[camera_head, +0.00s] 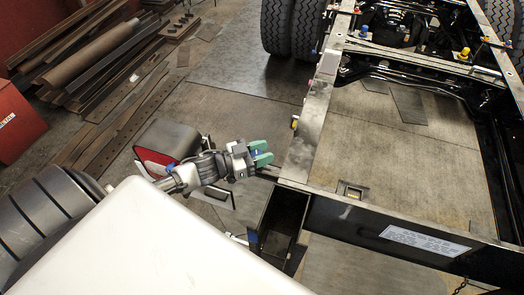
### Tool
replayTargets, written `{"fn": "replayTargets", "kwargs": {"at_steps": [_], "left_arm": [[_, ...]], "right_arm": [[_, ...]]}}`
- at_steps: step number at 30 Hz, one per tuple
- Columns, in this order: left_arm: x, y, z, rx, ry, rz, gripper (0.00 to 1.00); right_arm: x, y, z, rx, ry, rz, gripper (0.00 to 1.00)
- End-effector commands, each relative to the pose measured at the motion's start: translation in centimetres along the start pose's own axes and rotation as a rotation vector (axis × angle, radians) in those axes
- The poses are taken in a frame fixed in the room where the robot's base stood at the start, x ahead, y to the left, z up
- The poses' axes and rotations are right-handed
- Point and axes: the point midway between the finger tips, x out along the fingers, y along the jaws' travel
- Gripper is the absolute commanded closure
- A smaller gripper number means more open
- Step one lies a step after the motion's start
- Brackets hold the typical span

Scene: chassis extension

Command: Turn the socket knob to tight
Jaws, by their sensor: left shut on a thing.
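My left gripper (260,154) has green fingertips and shows near the middle of the head view, just left of the chassis frame's corner. It is shut on a small, partly hidden thing (256,155), of which a little blue shows between the fingertips. I cannot tell if this is the socket knob or a tool that carries it, nor which way any knob is set. My right gripper is not in view.
The steel chassis frame (312,125) runs up the right half, with a labelled cross beam (425,241) in front. Small coloured fittings (465,54) sit on its far part. Black tires (292,25) stand behind. Metal bars (85,55) lie at the left.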

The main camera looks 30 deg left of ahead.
Motion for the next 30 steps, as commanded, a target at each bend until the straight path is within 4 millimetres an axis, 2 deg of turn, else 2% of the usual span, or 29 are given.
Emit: {"fn": "replayTargets", "kwargs": {"at_steps": [10,26,27,30], "left_arm": [[0.0,0.17,0.07,0.002,0.0,0.132,0.87],[0.02,0.24,-0.03,0.001,0.001,0.152,0.87],[0.02,0.24,-0.03,0.001,0.001,0.152,0.57],[0.02,0.25,-0.03,0.001,0.001,0.152,0.42]], "right_arm": [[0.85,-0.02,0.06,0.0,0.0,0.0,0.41],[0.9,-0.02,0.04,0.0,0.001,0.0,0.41],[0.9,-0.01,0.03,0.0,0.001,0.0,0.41],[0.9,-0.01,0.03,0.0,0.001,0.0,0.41]]}}
